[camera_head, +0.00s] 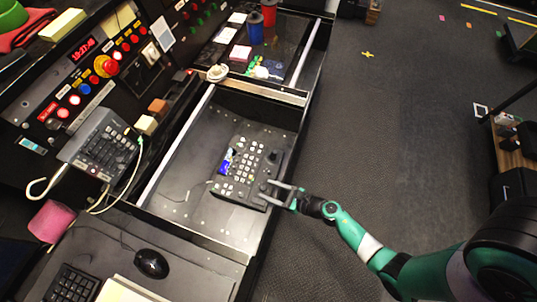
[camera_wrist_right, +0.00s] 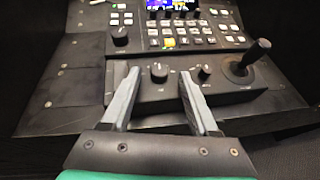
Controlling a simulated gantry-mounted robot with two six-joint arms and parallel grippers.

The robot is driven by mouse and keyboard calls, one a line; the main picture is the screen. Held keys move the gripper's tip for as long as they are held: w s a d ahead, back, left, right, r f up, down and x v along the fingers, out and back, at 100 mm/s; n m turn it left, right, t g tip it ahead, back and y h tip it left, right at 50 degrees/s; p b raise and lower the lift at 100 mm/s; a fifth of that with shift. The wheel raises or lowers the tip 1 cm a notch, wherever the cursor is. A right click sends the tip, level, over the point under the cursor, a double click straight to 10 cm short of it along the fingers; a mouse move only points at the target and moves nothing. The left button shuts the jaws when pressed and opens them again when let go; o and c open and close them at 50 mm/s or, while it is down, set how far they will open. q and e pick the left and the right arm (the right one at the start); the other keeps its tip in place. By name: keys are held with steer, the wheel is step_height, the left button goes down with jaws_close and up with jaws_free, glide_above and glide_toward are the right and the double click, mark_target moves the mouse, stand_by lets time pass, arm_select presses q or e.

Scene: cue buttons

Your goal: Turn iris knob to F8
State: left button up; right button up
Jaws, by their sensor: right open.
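The black control panel (camera_head: 240,177) lies on the desk's recessed surface, with rows of pale keys and a small blue screen. My right gripper (camera_head: 281,194) is open at the panel's near right edge. In the right wrist view, the fingers (camera_wrist_right: 159,78) straddle a black knob (camera_wrist_right: 158,72) with a white pointer mark, with a gap on each side. A smaller knob (camera_wrist_right: 205,72) stands just right of the right finger, and another knob (camera_wrist_right: 120,36) is at the upper left. The labels are too small to read, so I cannot tell which knob is the iris. My left gripper is out of view.
A joystick (camera_wrist_right: 246,60) rises from the panel right of the fingers. A phone-like keypad (camera_head: 98,145) with a cable stands at the left. A mouse (camera_head: 151,263) and keyboard (camera_head: 73,284) lie on the near desk. The floor (camera_head: 350,130) on the right is open.

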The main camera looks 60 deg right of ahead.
steer(key=shift+w+a+f, duration=0.1)
steer(key=shift+w+f, duration=0.05)
steer(key=shift+w, duration=0.25)
jaws_close()
